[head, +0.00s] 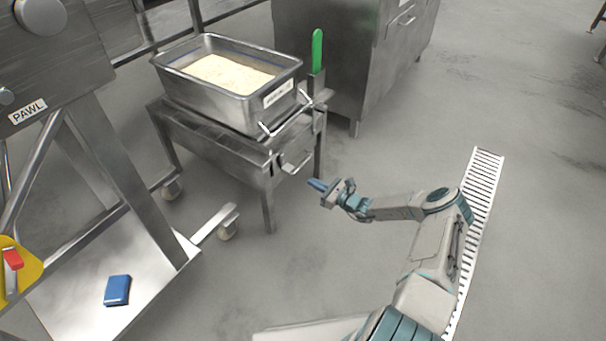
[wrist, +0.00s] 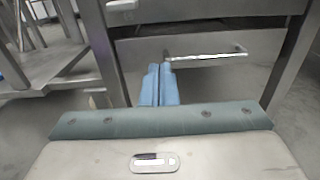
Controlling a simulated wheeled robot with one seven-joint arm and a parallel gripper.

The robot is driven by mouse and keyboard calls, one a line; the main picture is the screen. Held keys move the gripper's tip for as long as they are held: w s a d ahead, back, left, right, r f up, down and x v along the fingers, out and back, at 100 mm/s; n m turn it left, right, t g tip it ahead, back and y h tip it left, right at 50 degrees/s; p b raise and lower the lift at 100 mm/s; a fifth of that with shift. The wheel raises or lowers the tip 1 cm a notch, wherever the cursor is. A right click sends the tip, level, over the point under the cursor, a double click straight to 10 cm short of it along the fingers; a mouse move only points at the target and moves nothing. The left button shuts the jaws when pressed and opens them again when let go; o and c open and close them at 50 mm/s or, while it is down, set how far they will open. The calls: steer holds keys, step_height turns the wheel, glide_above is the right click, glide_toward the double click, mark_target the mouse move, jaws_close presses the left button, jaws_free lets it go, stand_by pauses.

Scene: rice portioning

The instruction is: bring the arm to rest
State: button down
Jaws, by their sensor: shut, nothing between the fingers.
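My arm reaches in from the bottom right of the head view, over the open floor. My gripper (head: 316,186) is in front of the steel stand (head: 221,142), apart from it and lower than its top. In the wrist view the two blue fingers (wrist: 159,86) lie side by side, closed together with nothing between them. A stand handle (wrist: 206,56) shows just beyond the fingertips; I cannot tell the exact gap.
A steel pan (head: 213,100) of rice (head: 232,73) sits on the stand, with a green-handled tool (head: 317,52) beside it. A steel machine (head: 85,110) with a blue block (head: 117,290) is at left. A floor drain (head: 486,190) runs at right. Floor around the arm is clear.

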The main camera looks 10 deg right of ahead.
steer(key=s+a+r+n+g+h+p, duration=0.15)
steer(key=s+r+n+g+p, duration=0.35)
steer(key=r, duration=0.7)
steer(key=s+a+r+n+g+h+p, duration=0.1)
steer(key=s+a+r+n+g+p, duration=0.35)
steer(key=r, duration=0.75)
steer(key=s+a+r+n+g+h+p, duration=0.1)
steer(key=s+r+n+g+p, duration=0.3)
steer(key=r+n, duration=0.6)
steer(key=s+d+r+n+t+h+p, duration=0.1)
steer(key=s+r+p, duration=0.5)
steer(key=r, duration=0.6)
steer(key=s+d+r+n+t+h+p, duration=0.1)
steer(key=s+d+r+n+h+p, duration=0.2)
steer(key=s+r, duration=0.8)
steer(key=s+d+r+n+t+h+p, duration=0.2)
steer(key=s+r+h+p, duration=0.3)
steer(key=s+r+p, duration=0.4)
steer(key=shift+r+n+h, duration=0.35)
steer(key=shift+r+n, duration=0.1)
steer(key=shift+r, duration=2.45)
steer(key=shift+d, duration=0.1)
